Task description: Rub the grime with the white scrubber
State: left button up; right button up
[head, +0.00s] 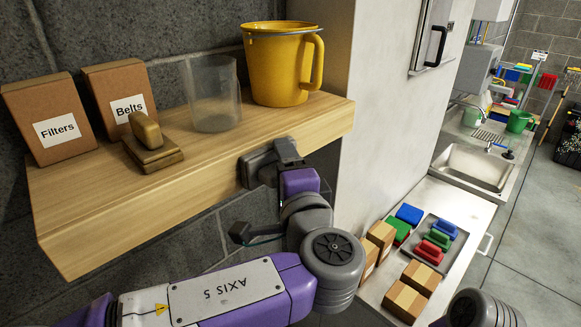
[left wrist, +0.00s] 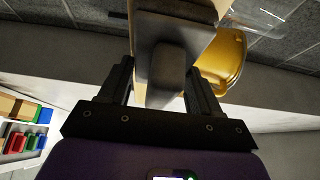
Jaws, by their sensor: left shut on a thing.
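My left gripper (head: 276,158) is at the front edge of the wooden shelf (head: 120,220). It is shut on the handle of a scrubber (head: 257,168), which looks grey in this shade rather than clear white. The scrubber sits at the shelf's front face and seems to touch it. In the left wrist view the scrubber's handle (left wrist: 166,75) stands between the two fingers (left wrist: 162,88). I cannot make out any grime; the scrubber and gripper cover that part of the face. My right gripper is out of view.
On the shelf stand two cartons (head: 45,120) (head: 118,95), a tan handled block (head: 150,150), a clear cup (head: 212,95) and a yellow jug (head: 280,70). Lower right, a counter holds a tray (head: 458,247) of coloured scrubbers and several cardboard boxes (head: 420,277). A sink (head: 475,165) lies beyond.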

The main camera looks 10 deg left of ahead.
aim_at(262, 179)
pick_arm(q)
jog(key=shift+s+a+b, duration=1.1)
jog(key=shift+s+a, duration=0.4)
jog(key=shift+s, duration=0.3)
jog(key=shift+s+a+b, duration=0.45)
jog(key=shift+s+a, duration=0.25)
jog(key=shift+s, duration=0.25)
jog(key=shift+d, duration=0.1)
jog(key=s+d, duration=0.2)
jog(key=d, duration=0.1)
jog(key=shift+s+d, duration=0.15)
jog(key=shift+s, duration=0.1)
jog(key=shift+s+d, duration=0.6)
jog(key=shift+d, duration=0.1)
jog(key=shift+s+d+p, duration=0.3)
jog(key=shift+s+d, duration=0.6)
jog(key=shift+d, duration=0.25)
